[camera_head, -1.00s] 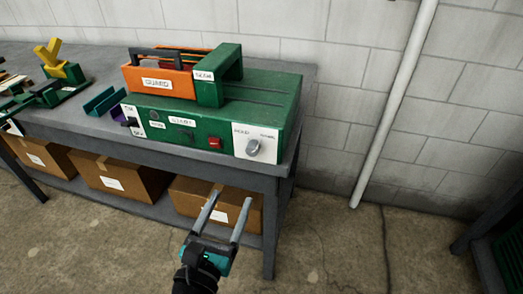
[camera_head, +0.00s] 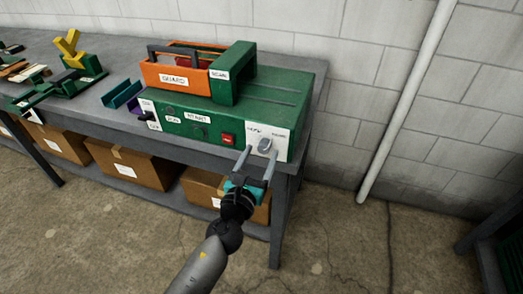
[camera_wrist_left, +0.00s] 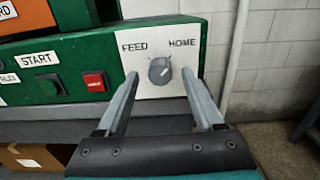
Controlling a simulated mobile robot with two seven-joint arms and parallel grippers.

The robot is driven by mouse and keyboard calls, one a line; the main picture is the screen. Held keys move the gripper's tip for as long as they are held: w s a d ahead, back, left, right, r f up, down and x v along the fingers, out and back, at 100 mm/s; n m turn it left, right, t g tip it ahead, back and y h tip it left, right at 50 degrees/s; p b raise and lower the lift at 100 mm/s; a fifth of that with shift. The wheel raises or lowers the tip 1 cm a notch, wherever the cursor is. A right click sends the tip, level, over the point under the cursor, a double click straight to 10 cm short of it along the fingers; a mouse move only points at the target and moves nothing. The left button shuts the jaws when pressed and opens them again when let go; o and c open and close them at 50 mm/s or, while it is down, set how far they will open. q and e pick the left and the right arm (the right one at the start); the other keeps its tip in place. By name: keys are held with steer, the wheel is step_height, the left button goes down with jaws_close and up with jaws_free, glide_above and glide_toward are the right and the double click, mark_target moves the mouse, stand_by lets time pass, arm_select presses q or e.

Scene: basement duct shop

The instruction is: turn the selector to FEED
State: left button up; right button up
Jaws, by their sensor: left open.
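The selector (camera_head: 265,145) is a grey knob on a white plate at the right end of the green machine's front. In the left wrist view the knob (camera_wrist_left: 159,71) sits between the printed words FEED on the left and HOME on the right. Its light mark seems to lean up and right toward HOME, but it is small. My left gripper (camera_head: 261,152) is open, with its two fingers pointing at the plate, one on each side of the knob in the picture. In the left wrist view the gripper (camera_wrist_left: 160,74) looks empty. I cannot tell that either finger touches the knob.
The green machine (camera_head: 285,95) stands on a grey bench (camera_head: 115,135), with an orange guard (camera_head: 175,78) on top. A red button (camera_head: 227,139) and the START label (camera_wrist_left: 34,59) are left of the selector. Cardboard boxes (camera_head: 130,165) sit on the lower shelf.

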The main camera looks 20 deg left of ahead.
arm_select(q)
steer(key=shift+w, duration=0.75)
jaws_close()
